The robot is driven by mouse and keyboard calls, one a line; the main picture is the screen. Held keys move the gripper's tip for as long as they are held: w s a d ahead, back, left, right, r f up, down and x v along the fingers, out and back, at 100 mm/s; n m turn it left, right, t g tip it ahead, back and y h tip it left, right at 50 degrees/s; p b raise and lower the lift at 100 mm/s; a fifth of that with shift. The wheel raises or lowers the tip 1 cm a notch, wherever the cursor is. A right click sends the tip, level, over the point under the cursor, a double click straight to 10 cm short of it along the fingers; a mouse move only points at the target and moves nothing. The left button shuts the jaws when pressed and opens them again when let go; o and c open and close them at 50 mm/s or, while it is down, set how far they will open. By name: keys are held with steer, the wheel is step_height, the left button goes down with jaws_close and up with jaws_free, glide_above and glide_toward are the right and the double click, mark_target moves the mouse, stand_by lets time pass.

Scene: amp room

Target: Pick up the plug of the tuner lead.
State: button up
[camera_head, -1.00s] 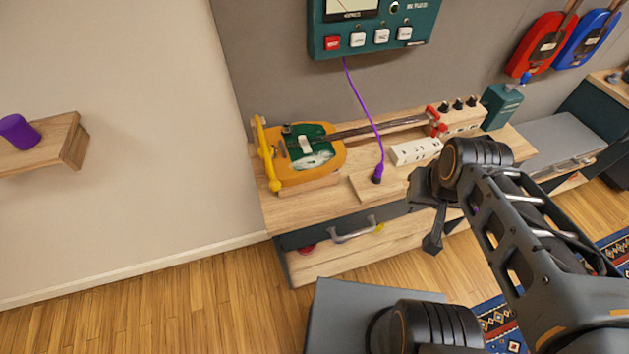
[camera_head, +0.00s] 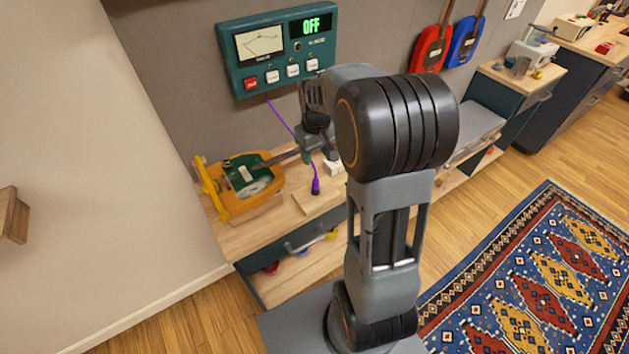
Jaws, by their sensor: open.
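The purple plug (camera_head: 315,186) of the tuner lead stands upright on a pale wooden block (camera_head: 318,203) on the bench. The thin purple lead (camera_head: 279,116) runs down from the dark green tuner (camera_head: 276,50) on the wall and passes behind my gripper. The tuner's display reads OFF. My gripper (camera_head: 319,157) points down over the bench, above and behind the plug in the picture. It is open, with nothing seen between its fingers, and looks apart from the plug. My arm hides part of the bench to the right.
Red (camera_head: 430,47) and blue (camera_head: 467,42) instruments hang on the wall. A patterned rug (camera_head: 530,270) covers the floor at right.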

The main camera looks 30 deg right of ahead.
mark_target(316, 178)
steer(key=f, duration=0.8)
steer(key=shift+w+d+p, duration=0.3)
steer(key=shift+p, duration=0.05)
steer(key=shift+w+f+p, duration=0.15)
steer(key=shift+f+p, duration=0.55)
steer(key=shift+f, duration=2.4)
steer(key=shift+c, duration=0.4)
jaws_close()
